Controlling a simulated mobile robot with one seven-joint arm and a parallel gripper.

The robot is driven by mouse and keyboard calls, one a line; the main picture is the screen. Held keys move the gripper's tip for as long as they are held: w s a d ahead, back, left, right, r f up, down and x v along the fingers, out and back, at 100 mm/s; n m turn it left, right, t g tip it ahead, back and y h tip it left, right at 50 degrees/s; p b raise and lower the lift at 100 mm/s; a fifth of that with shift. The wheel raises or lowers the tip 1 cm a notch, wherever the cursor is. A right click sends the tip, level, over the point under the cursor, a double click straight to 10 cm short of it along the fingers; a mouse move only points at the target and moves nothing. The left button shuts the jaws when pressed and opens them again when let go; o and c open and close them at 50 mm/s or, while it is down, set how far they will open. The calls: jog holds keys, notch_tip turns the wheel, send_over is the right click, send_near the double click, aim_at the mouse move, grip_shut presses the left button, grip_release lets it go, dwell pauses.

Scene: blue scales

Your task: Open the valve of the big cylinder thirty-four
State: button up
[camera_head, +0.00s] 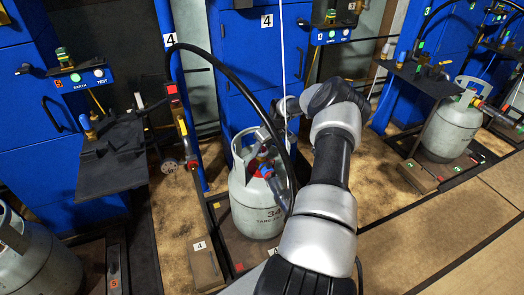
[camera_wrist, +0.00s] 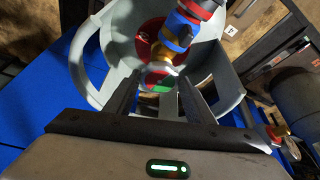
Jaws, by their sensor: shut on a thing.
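The big grey cylinder marked 34 (camera_head: 250,205) stands upright at the middle of the head view, with a collar around its top. In the wrist view its light collar (camera_wrist: 84,62) curves around the valve. The valve has a brass body (camera_wrist: 165,62), a blue ring, a red connector above and a red-and-green knob (camera_wrist: 157,87). My gripper (camera_wrist: 158,82) reaches inside the collar, with one dark finger on each side of the knob and shut on it. In the head view my arm partly hides the cylinder's right side and the fingers are hard to make out.
A black hose (camera_head: 235,75) arcs over the cylinder close to my arm. Another grey cylinder (camera_head: 447,132) stands at right, and one (camera_head: 35,265) is cut off at lower left. A dark shelf (camera_head: 112,165) juts out at left. Open floor (camera_head: 440,235) lies at lower right.

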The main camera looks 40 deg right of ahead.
jog(key=n, duration=0.1)
jog(key=n+y, duration=0.1)
jog(key=n, duration=0.2)
jog(key=shift+w+d+n+g+y+b, duration=0.1)
jog(key=shift+d+n+g+y+b, duration=0.2)
jog(key=shift+n+y, duration=0.1)
jog(key=n+g+y, duration=0.1)
jog(key=n, duration=0.2)
jog(key=shift+d+n, duration=0.1)
jog(key=shift+n, duration=0.2)
jog(key=shift+w+n, duration=0.1)
jog(key=shift+n, duration=0.5)
jog(key=o, duration=1)
jog(key=shift+o, duration=0.2)
jog(key=p+v, duration=0.4)
jog(key=v, duration=1.3)
jog(key=shift+w+d+r, duration=0.15)
jog(key=shift+d, duration=0.2)
